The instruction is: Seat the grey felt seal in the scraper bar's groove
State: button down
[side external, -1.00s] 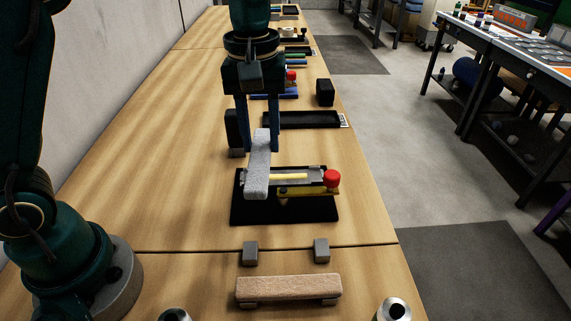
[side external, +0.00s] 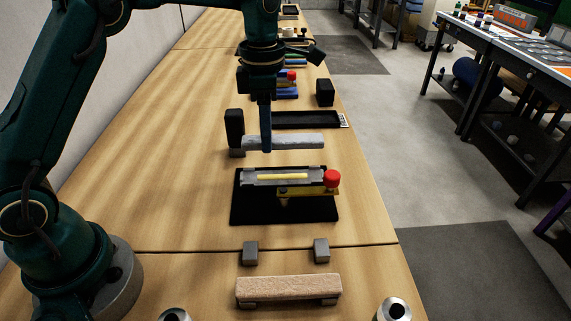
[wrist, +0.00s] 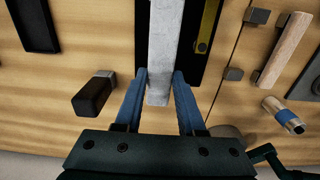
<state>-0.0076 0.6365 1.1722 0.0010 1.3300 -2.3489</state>
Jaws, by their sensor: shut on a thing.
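The grey felt seal (side external: 298,142) is a long, light grey bar held in my gripper (side external: 266,148). It lies left to right in the side view, above the table and just behind the scraper bar in the picture. In the wrist view the seal (wrist: 164,45) runs between the two blue fingers of my gripper (wrist: 160,77). The scraper bar (side external: 249,179) sits on a black base (side external: 285,212), with a pale yellow strip along its middle and a red knob (side external: 332,178) at its right end. The seal hides most of the bar in the wrist view.
A tan bar (side external: 288,288) lies on grey supports nearest the camera, with two grey blocks (side external: 250,252) behind it. A black block (side external: 235,128) stands left of the seal. A flat black tray (side external: 308,119) lies behind. Table left of the base is clear.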

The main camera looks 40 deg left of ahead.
jog(key=shift+a+f, duration=0.1)
send_over(268, 177)
jog(key=shift+f, duration=2.8)
jog(key=shift+f, duration=0.1)
jog(key=shift+f, duration=0.85)
jog(key=shift+c, duration=2.1)
grip_release()
jog(key=shift+f, duration=0.1)
jog(key=shift+r, duration=2.6)
